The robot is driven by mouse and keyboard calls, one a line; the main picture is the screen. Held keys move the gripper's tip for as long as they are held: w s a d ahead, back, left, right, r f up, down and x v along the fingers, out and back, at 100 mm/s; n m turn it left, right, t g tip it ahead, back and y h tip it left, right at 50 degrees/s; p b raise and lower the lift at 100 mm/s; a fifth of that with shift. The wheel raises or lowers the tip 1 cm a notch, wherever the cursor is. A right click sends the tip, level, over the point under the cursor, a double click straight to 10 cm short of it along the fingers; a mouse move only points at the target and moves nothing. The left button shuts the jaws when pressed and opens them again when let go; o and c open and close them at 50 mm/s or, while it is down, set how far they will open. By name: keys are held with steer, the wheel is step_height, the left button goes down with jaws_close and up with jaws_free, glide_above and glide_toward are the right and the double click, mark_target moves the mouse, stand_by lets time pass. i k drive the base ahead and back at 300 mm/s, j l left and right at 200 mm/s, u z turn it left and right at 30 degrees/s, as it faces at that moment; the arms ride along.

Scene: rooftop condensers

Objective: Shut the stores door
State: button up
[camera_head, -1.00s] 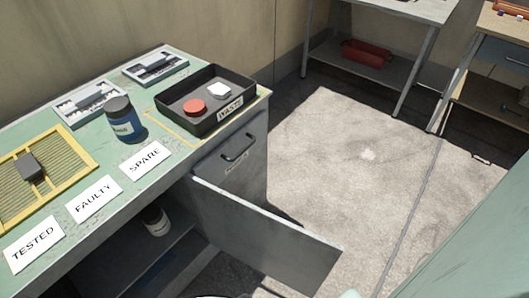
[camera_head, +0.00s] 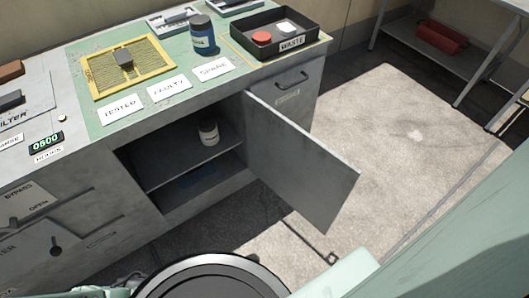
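The grey stores door (camera_head: 300,165) stands wide open, swung out from the right side of the cupboard opening under the green-topped bench. Its inner face is towards me; its outer face and any handle there are hidden. Inside the cupboard, a shelf (camera_head: 165,172) holds a jar with a dark lid (camera_head: 209,132). My gripper is not in view. A dark round part and pale green parts at the bottom and right edges look like my own body.
The bench top (camera_head: 80,142) carries a yellow-framed grid (camera_head: 157,74), a blue jar (camera_head: 202,40) and a black waste tray (camera_head: 262,50). A drawer handle (camera_head: 291,81) sits right of the door's hinge side. Concrete floor (camera_head: 385,130) right of the door is clear.

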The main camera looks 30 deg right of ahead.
mark_target(316, 181)
steer(key=l+u, duration=0.15)
steer(key=u, duration=0.25)
steer(key=l+u, duration=0.15)
steer(key=u, duration=0.2)
steer(key=l+u, duration=0.15)
steer(key=u, duration=0.25)
steer(key=k+l, duration=0.15)
steer(key=l, duration=0.25)
steer(key=k+l, duration=0.15)
steer(key=l, duration=0.2)
steer(key=k+l, duration=0.2)
steer(key=l, duration=0.2)
steer(key=k+l, duration=0.15)
steer(key=l, duration=0.25)
steer(key=k+l, duration=0.15)
steer(key=l, duration=0.2)
steer(key=k+l, duration=0.15)
steer(key=l, duration=0.25)
steer(key=k+l, duration=0.2)
steer(key=l, duration=0.2)
steer(key=k+l+u, duration=0.1)
steer(key=k+l, duration=0.3)
steer(key=l, duration=0.2)
steer(key=k+l+u, duration=0.15)
steer(key=k+l, duration=0.2)
steer(key=l, duration=0.2)
